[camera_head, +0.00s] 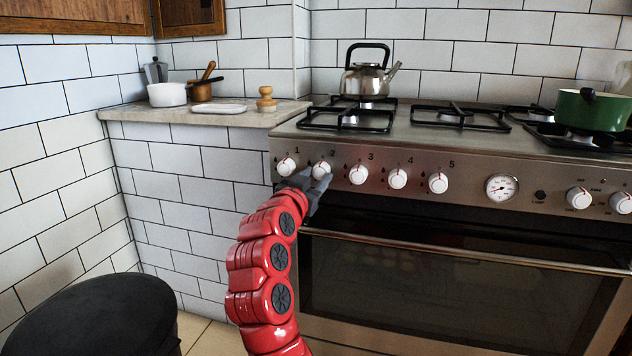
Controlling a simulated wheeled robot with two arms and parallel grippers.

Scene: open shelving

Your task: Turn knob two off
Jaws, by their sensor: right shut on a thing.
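The stove's front panel (465,161) carries a row of white knobs with numbers above them. Knob two (321,169) is the second from the left, with its white face partly visible. My right gripper (318,178) is at knob two from below, its dark fingers shut around the lower part of the knob. Knob one (286,166) is close on the left and knob three (358,174) on the right, both apart from the fingers. The exact setting of knob two is too small to tell. My left gripper is not in view.
A steel kettle (366,80) stands on the back left burner and a green pot (592,110) on the right. The oven door handle (460,252) runs below the panel. A counter (225,117) with small kitchenware adjoins the stove on the left.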

